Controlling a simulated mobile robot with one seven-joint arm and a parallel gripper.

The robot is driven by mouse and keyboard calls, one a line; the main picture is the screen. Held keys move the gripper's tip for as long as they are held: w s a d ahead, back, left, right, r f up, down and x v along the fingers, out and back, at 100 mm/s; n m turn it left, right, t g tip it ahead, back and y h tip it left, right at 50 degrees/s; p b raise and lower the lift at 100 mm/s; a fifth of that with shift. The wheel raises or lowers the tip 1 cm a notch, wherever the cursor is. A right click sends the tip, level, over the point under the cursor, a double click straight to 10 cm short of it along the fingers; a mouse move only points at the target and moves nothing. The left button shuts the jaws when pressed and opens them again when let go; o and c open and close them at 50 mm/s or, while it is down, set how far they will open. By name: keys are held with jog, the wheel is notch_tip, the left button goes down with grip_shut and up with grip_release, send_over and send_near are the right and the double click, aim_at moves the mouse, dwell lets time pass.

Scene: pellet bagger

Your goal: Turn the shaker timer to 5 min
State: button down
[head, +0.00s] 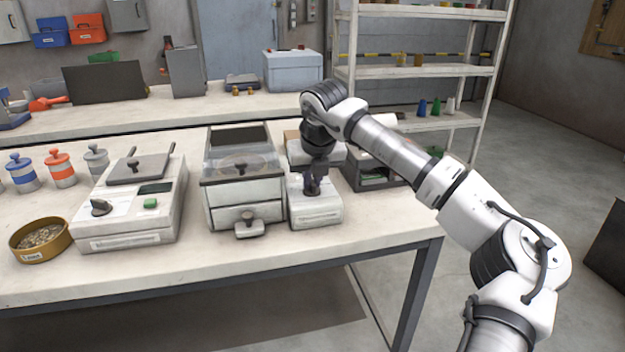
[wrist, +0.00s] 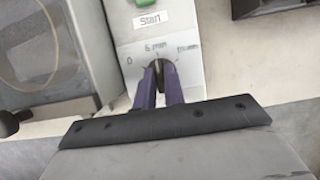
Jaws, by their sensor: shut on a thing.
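The shaker timer is a dark knob (wrist: 158,68) on the pale front panel of a small white machine (head: 318,212). Marks for 0, a middle minute value and a higher value arc around it in the wrist view; the print is blurred. My gripper (head: 312,190) reaches down onto this panel. In the wrist view my gripper (wrist: 159,75) has its two fingers closed on the sides of the knob. The fingers hide much of the knob; its top lies near the middle mark, but its exact setting is hard to tell. A "Start" label (wrist: 150,20) lies beyond the dial, below a green button (wrist: 143,3).
A clear-lidded machine with a drawer (head: 243,185) stands close on the left. A white scale-like device (head: 135,205) with its own dark knob is further left. A dark open box (head: 375,175) is behind right. The front right table edge is clear.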

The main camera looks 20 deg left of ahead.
jog(key=c, duration=1.5)
grip_release()
jog(key=v, duration=1.4)
jog(key=shift+b, duration=0.35)
jog(key=shift+a, duration=0.1)
